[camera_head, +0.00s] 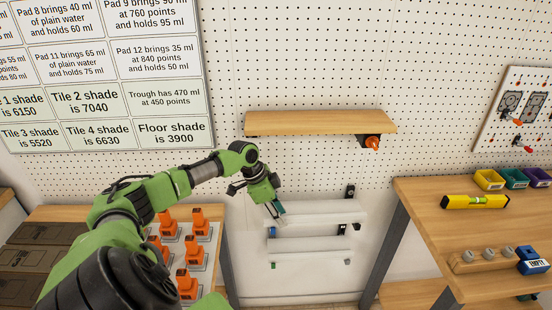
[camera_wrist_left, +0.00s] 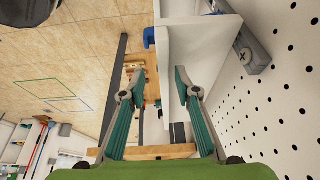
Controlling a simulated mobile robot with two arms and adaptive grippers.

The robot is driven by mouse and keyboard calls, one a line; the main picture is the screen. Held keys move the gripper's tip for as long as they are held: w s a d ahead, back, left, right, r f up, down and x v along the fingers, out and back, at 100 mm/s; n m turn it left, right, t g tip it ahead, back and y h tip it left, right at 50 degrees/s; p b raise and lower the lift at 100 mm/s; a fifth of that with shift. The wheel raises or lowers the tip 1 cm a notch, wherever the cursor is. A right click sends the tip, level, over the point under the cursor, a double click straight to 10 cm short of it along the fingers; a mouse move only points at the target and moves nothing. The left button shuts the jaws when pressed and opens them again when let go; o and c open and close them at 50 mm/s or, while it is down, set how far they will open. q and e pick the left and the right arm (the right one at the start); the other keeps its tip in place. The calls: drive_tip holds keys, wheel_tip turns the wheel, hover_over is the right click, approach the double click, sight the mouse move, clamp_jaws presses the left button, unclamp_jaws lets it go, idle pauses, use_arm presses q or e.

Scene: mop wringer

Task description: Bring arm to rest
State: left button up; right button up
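My left arm (camera_head: 150,195), green and grey, comes in from the left and reaches toward the pegboard wall. Its gripper (camera_head: 274,208) is near the left end of the white wall shelves (camera_head: 305,243), below the wooden shelf. In the left wrist view the two teal-padded fingers of this gripper (camera_wrist_left: 158,78) stand apart with nothing held between them. A white shelf panel (camera_wrist_left: 205,35) lies close beyond the right finger; I cannot tell whether they touch. My right gripper is not in view.
A wooden shelf (camera_head: 320,122) with an orange knob (camera_head: 372,142) juts from the wall above. Orange-handled pieces (camera_head: 186,282) stand on a left bench. The right bench (camera_head: 425,222) holds a yellow level (camera_head: 475,201) and small bins. A lettered board (camera_head: 95,70) hangs upper left.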

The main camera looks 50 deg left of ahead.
use_arm(q)
drive_tip(key=shift+s+a, duration=0.4)
drive_tip(key=shift+s, duration=0.1)
idle(0.3)
